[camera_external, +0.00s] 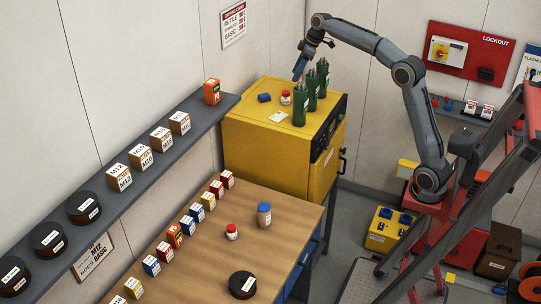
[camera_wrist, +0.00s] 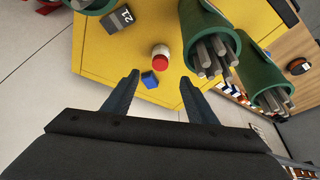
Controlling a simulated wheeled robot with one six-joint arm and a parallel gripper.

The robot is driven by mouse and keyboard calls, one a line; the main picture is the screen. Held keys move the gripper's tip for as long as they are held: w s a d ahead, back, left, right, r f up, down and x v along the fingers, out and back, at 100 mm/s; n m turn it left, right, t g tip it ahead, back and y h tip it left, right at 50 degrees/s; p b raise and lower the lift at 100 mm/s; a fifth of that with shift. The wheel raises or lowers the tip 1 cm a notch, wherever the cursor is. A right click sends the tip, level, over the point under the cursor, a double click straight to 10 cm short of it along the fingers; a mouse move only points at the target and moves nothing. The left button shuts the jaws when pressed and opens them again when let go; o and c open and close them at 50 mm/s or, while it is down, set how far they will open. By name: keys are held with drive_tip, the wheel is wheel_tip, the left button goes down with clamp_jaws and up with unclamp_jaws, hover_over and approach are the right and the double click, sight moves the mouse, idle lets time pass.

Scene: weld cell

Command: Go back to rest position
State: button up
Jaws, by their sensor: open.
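My gripper (camera_external: 300,68) is raised above the back of the yellow cabinet (camera_external: 262,142), pointing down. In the wrist view my gripper (camera_wrist: 158,92) shows two dark fingers spread apart with nothing held between them. A small blue item (camera_wrist: 150,79) shows between the fingertips in that view but lies below on the yellow top. A red-and-white jar (camera_wrist: 161,56) stands just beyond it. My arm reaches up and left from its base at the right side of the outside view.
Several green canisters (camera_external: 299,114) of rods stand on the cabinet close to my gripper. A grey shelf (camera_external: 133,190) with boxes and black spools runs along the left wall. A wooden table (camera_external: 275,228) holds boxes and jars.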

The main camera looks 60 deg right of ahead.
drive_tip(key=s+a+r+n+g+p, duration=0.2)
drive_tip(key=s+a+r+n+p, duration=0.2)
drive_tip(key=s+a+r+p, duration=0.45)
drive_tip(key=s+a+f+n+g+p, duration=0.1)
drive_tip(key=s+a+f+g, duration=0.1)
drive_tip(key=s+a, duration=0.35)
drive_tip(key=s+a+f+n+g, duration=0.1)
drive_tip(key=s+a+f+g, duration=0.1)
drive_tip(key=s, duration=0.7)
drive_tip(key=s+f+m+t+b, duration=0.1)
drive_tip(key=s+f+m+b, duration=0.2)
drive_tip(key=f, duration=1.1)
drive_tip(key=s+f+m+t+h+b, duration=0.1)
drive_tip(key=s+f+m+b, duration=0.2)
drive_tip(key=f, duration=1.1)
drive_tip(key=s+f+m+t+b, duration=0.1)
drive_tip(key=s+f+m+b, duration=0.2)
drive_tip(key=f, duration=1.1)
drive_tip(key=shift+s+f+m+h, duration=0.4)
drive_tip(key=shift+s+m, duration=0.1)
drive_tip(key=shift+m, duration=0.2)
